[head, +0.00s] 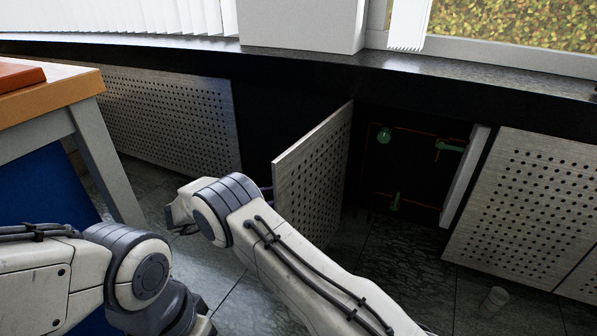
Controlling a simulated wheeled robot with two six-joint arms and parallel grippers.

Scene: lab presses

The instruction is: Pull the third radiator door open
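One perforated grey radiator door (315,172) stands swung out from the dark wall opening, seen at an angle in the middle of the head view. To its right, the open bay shows green valves (384,136) and thin reddish pipes. A narrow pale panel (465,176) stands edge-on at the bay's right side. My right arm reaches from the bottom right to a joint left of the open door, overlapping the door's lower left part. My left arm is at the bottom left. Neither gripper's fingers can be made out, so contact with the door cannot be told.
Flat perforated panels stand at left (160,112) and right (525,200). A desk (62,95) with a wooden top is at the left. A dark sill (300,62) runs above. A small cylinder (494,300) is on the tiled floor, lower right.

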